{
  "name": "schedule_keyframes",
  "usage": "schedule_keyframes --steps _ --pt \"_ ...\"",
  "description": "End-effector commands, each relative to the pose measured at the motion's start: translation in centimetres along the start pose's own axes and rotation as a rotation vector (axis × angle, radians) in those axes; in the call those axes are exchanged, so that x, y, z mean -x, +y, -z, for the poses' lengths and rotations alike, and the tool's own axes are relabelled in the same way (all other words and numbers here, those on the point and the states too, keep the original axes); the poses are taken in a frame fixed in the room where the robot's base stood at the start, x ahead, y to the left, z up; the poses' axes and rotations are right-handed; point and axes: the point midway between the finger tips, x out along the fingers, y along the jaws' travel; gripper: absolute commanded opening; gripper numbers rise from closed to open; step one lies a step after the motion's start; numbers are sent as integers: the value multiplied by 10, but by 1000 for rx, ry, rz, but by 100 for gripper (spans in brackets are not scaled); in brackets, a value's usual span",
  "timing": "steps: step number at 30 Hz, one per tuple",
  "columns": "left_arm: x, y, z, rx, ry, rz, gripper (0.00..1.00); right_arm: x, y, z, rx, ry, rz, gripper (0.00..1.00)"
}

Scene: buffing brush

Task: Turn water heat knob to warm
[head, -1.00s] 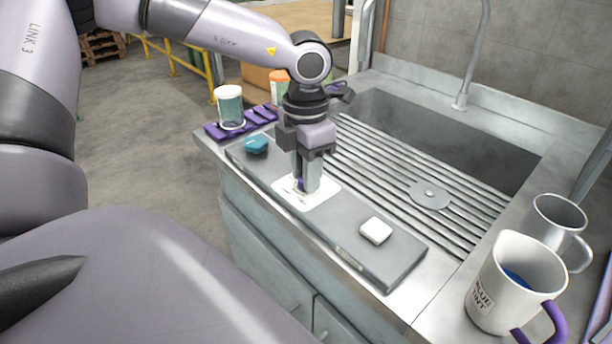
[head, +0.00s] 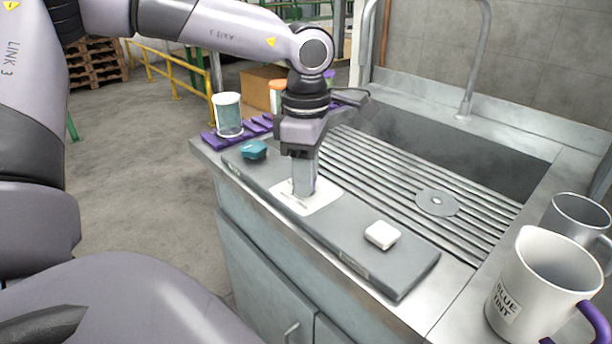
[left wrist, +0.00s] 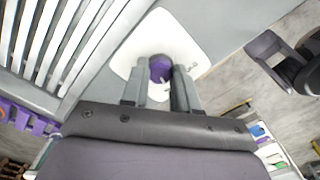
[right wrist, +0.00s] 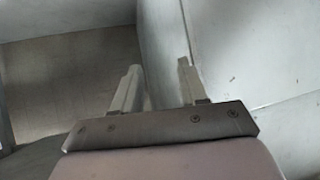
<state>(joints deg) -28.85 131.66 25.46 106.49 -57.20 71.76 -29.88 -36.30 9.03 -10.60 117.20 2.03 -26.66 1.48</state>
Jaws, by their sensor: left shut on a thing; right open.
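The purple knob (left wrist: 160,68) sits on a white plate (left wrist: 187,40) in the left wrist view. In the head view the white plate (head: 322,203) lies on the grey panel along the sink's front edge. My left gripper (head: 303,190) points down over the plate and is shut on the knob, with a finger on each side of it. In the head view the fingers mostly hide the knob. I cannot read the marks on the plate. My right gripper (right wrist: 158,75) is open and empty, facing grey metal surfaces in the right wrist view.
On the grey panel (head: 400,275) are a teal block (head: 254,150) and a white block (head: 382,235), either side of the plate. A jar (head: 228,114) stands on a purple rack behind. The ribbed sink (head: 370,165) lies right; a Blue Tint mug (head: 545,285) stands at front right.

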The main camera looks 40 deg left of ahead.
Motion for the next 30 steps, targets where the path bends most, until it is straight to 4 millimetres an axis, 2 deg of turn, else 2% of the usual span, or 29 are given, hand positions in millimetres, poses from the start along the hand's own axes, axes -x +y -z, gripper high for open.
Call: schedule_keyframes --steps 7,21,22,24,30 --pt "1 0 0 -63 -2 -2 0 -1 0 -1 -2 2 0 43" --pt "1 0 -1 -74 -2 -2 0 -2 -1 -2 -7 2 -1 43" --pt "1 0 -1 -74 -2 -2 35 -2 -1 -2 -7 2 -1 43" --pt "1 0 0 -74 -2 -2 54 -2 -1 -2 -7 2 -1 43" --pt "1 0 0 -74 -1 -1 54 -2 -1 -2 -7 1 -1 43"
